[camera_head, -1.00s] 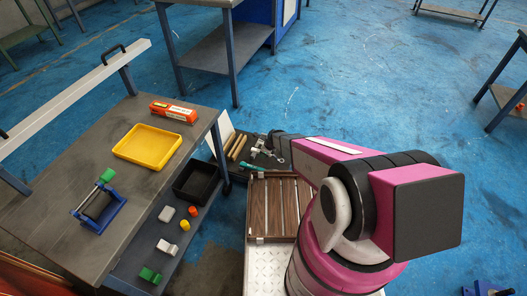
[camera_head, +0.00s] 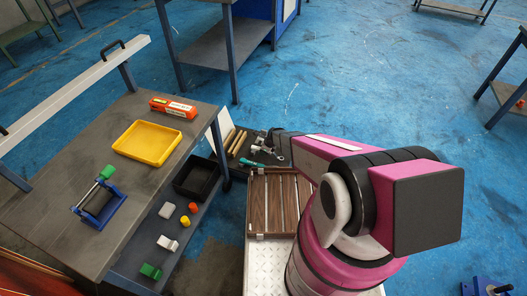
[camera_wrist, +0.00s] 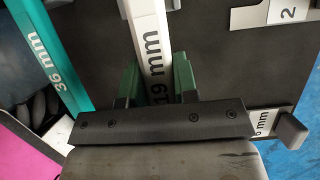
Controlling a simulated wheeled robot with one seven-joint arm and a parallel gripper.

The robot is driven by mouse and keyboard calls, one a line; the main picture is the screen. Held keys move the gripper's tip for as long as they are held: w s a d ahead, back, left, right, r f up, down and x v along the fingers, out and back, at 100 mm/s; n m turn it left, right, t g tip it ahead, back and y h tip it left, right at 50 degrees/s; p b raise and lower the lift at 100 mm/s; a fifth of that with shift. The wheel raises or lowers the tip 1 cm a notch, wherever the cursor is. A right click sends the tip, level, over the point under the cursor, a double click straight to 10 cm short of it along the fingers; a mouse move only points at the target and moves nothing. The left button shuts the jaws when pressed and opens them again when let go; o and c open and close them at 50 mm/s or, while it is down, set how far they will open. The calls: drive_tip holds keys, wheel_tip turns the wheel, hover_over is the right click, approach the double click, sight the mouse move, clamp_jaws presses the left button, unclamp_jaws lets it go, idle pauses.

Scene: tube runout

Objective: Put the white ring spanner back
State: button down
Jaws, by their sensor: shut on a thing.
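The white ring spanner (camera_wrist: 147,22), marked "19 mm", runs up from between the green fingers of my gripper (camera_wrist: 157,82) in the wrist view. My gripper is shut on its shaft. The ends of the spanner are out of that view. In the head view my gripper (camera_head: 259,147) is small, beyond the tray at the end of my arm, and the spanner cannot be made out clearly there. A teal spanner (camera_wrist: 58,60) marked "36 mm" lies to the left of the fingers, apart from them.
A dark surface (camera_wrist: 225,65) lies under the spanners. In the head view, a workbench (camera_head: 60,180) with a yellow tray (camera_head: 120,153) stands left; a black bin (camera_head: 183,191) is lower.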

drive_tip(key=shift+f, duration=0.75)
drive_tip(key=shift+c, duration=1.6)
unclamp_jaws()
drive_tip(key=shift+r, duration=0.2)
drive_tip(key=shift+v, duration=2.85)
drive_tip(key=shift+r, duration=0.1)
